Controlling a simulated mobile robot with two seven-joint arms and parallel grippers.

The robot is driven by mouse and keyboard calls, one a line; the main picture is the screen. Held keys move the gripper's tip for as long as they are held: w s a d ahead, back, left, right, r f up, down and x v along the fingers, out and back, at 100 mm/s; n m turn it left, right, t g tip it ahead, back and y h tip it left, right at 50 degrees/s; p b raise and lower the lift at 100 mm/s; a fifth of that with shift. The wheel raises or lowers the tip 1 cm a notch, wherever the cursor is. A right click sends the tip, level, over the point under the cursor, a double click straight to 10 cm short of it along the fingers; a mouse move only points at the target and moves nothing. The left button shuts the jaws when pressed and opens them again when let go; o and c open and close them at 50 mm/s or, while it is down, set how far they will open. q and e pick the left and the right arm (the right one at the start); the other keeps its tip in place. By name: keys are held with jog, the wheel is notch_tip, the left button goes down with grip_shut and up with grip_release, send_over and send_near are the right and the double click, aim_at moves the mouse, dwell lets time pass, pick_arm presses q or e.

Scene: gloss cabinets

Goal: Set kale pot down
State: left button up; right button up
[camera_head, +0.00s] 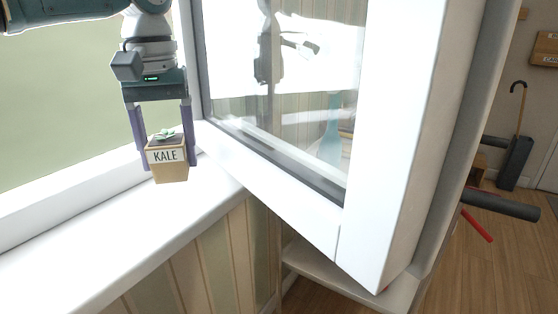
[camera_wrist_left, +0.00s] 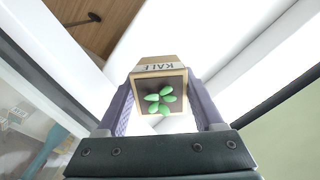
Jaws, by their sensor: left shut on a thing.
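The kale pot (camera_head: 167,168) is a small tan, square, tapered pot with a white KALE label and a green plant. It is upright between the fingers of my left gripper (camera_head: 166,155), which is shut on it. In the head view it shows in front of the white window sill (camera_head: 110,245); whether its base touches the sill I cannot tell. In the left wrist view the pot (camera_wrist_left: 160,85) is seen from above, with green leaves over dark soil, between the two purple fingers (camera_wrist_left: 160,105). My right gripper is not in view.
An open white-framed window sash (camera_head: 290,205) stands close to the right of my left gripper, its glass reflecting my arm. The sill to the lower left is bare. A low white surface (camera_head: 330,275) lies below the sash. A dark umbrella stand (camera_head: 514,162) is far right.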

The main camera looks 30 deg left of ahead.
aim_at(173, 173)
pick_arm(q)
jog(key=shift+f, duration=1.9)
jog(key=shift+f, duration=0.1)
jog(key=o, duration=1.4)
jog(key=shift+o, duration=0.2)
notch_tip(173, 173, up, 12)
jog(key=shift+r+p, duration=0.15)
jog(key=shift+p, duration=0.25)
